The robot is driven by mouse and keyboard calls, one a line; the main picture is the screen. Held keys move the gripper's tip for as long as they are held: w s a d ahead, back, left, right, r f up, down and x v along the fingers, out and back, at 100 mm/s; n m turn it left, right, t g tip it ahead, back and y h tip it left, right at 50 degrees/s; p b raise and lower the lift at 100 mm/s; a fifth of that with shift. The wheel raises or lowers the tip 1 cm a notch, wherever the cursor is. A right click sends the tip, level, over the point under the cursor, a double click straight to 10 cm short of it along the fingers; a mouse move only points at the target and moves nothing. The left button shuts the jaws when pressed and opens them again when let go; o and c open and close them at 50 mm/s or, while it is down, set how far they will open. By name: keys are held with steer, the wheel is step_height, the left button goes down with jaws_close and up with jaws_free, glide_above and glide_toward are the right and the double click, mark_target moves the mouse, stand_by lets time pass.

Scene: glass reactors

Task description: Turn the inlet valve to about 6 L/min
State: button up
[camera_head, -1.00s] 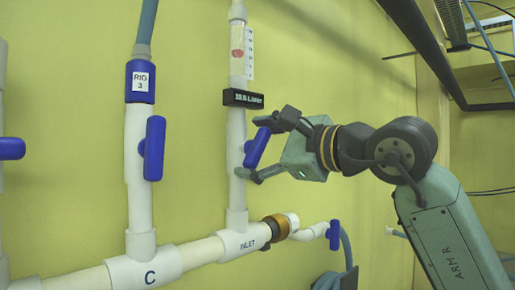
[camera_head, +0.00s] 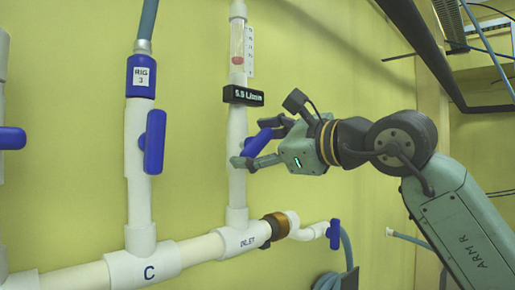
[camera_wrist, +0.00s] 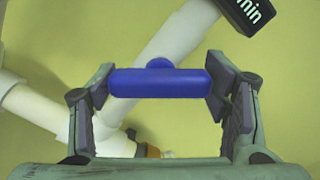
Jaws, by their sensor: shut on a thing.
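The blue inlet valve handle (camera_head: 259,141) sits on the white vertical pipe above the INLET label (camera_head: 248,242). It is tilted well off the pipe's line, its upper end to the right. My gripper (camera_head: 256,143) is shut on this handle. In the wrist view the blue handle (camera_wrist: 160,83) spans between the two fingers, one at each end. The black flow display (camera_head: 243,95) above the valve seems to read 5.5 L/min. Over it, a red float (camera_head: 238,61) sits low in the clear flow tube (camera_head: 237,40).
A second blue handle (camera_head: 154,142) stands upright on the RIG 3 pipe to the left. Another blue handle (camera_head: 10,138) is at the left edge. A small blue valve (camera_head: 334,234) and coiled hose (camera_head: 330,281) are at lower right. The yellow wall is close behind.

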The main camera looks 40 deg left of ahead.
steer(key=o, duration=1.2)
steer(key=shift+c, duration=0.2)
steer(key=shift+d, duration=0.1)
steer(key=s+d, duration=0.1)
steer(key=d, duration=1)
steer(key=shift+d, duration=0.4)
